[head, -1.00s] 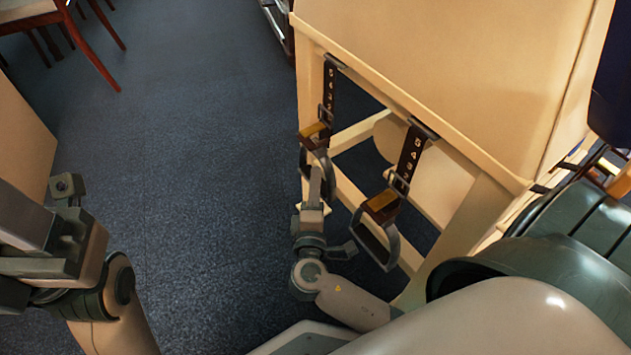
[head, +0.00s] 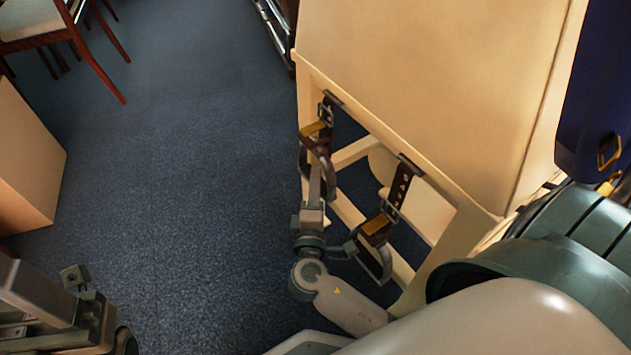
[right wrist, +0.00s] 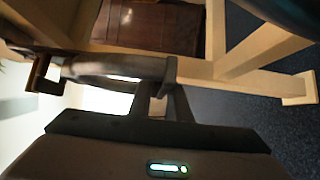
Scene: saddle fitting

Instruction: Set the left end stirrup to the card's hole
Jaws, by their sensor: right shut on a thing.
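Two dark stirrups hang on straps from the wooden stand (head: 300,85). The left end stirrup (head: 328,158) is dark with a brown block at its top; its short strap (head: 326,108) has a buckle, and its holes cannot be read. My right gripper (head: 316,185) is shut on this stirrup from below; in the right wrist view the dark curved stirrup bar (right wrist: 115,68) lies at my fingers (right wrist: 168,88). The other stirrup (head: 377,262) hangs free to the right, its strap (head: 398,187) showing pale marks. My left gripper (head: 75,285) is partly in view at lower left. I see no card.
The stand's beige panel (head: 430,80) rises behind the straps, with wooden rails below. A wooden box (head: 25,160) and a chair (head: 65,35) are at the left. Blue carpet (head: 180,180) between is clear. A dark blue item (head: 590,100) is at the right.

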